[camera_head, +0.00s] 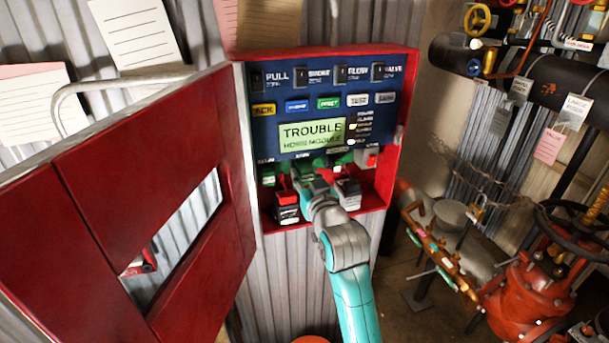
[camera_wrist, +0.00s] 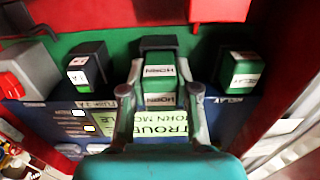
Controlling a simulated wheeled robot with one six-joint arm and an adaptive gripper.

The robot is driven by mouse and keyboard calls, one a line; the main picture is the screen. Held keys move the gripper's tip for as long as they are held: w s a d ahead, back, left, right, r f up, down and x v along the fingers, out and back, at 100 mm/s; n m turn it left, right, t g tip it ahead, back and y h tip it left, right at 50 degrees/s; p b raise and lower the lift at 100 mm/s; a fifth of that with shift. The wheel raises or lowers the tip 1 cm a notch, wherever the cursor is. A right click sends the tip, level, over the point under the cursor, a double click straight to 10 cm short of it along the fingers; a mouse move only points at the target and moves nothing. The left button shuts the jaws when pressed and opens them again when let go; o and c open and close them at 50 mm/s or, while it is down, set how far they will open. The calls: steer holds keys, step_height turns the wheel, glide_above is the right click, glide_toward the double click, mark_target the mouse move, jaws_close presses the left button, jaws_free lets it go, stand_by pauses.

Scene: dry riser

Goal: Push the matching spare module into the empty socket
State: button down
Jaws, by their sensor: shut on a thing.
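My gripper (camera_wrist: 160,85) is shut on a green module labelled HORN (camera_wrist: 158,71), with a finger on each side. In the head view my gripper (camera_head: 305,174) reaches into the lower part of the red cabinet, hiding most of that module. The module stands at the green board (camera_wrist: 115,40), in line between a black module with a green-and-white label (camera_wrist: 87,68) and a module labelled RELAY (camera_wrist: 240,75). I cannot tell how deep it sits; its socket is hidden. The display (camera_head: 312,134) reads TROUBLE, HORN MODULE.
A red-and-white part (camera_head: 367,157) is at the board's right. The open red door (camera_head: 95,215) stands left. Pipes and a red valve (camera_head: 530,295) are at right.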

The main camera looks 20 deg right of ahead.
steer(key=shift+s, duration=1.1)
steer(key=shift+w, duration=1.6)
stand_by(3.4)
steer(key=shift+s, duration=1.6)
stand_by(0.3)
